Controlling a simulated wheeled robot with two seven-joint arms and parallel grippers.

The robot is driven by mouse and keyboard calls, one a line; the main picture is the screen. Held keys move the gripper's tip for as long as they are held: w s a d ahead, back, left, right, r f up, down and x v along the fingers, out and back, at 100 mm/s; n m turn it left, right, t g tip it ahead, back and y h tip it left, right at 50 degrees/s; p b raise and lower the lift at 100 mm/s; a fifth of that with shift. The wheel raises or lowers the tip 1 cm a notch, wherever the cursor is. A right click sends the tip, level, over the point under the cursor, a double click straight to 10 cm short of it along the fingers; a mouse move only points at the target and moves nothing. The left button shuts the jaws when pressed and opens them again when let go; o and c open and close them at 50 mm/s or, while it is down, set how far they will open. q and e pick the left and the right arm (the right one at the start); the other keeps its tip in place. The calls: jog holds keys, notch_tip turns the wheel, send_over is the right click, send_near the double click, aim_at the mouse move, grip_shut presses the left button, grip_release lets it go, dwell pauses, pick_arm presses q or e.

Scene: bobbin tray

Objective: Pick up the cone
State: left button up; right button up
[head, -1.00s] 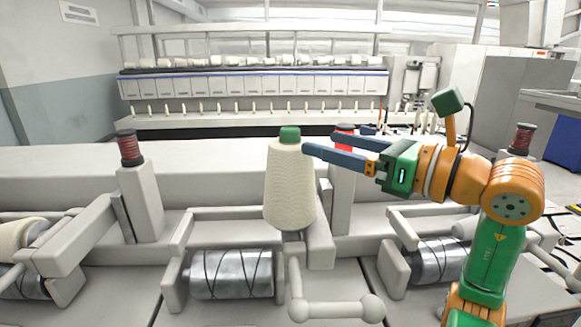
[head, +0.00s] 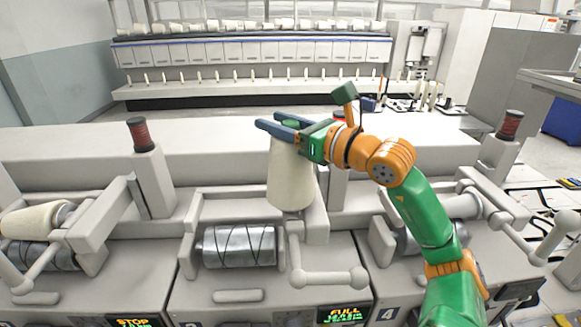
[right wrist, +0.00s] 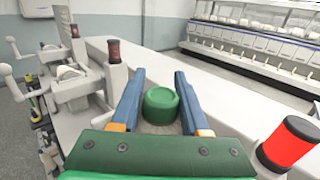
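The cone (head: 290,182) is a cream yarn cone with a green top, standing upright on the middle machine unit. Its green top (right wrist: 161,105) shows in the right wrist view between the two blue fingers. My right gripper (head: 266,122) is open, with its fingers on either side of the cone's top. In the right wrist view, my right gripper (right wrist: 156,75) has a visible gap between the left finger and the green top; the right finger is close to it. Most of the cone's body is hidden there. My left gripper is not in view.
A grooved metal drum (head: 238,246) sits in front and to the left of the cone. A grey crank arm (head: 325,277) is below it. Red bobbins stand on posts at left (head: 140,134) and right (head: 509,125). Another red bobbin (right wrist: 288,143) is close beside the gripper.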

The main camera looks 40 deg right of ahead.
grip_shut()
dwell(1.1)
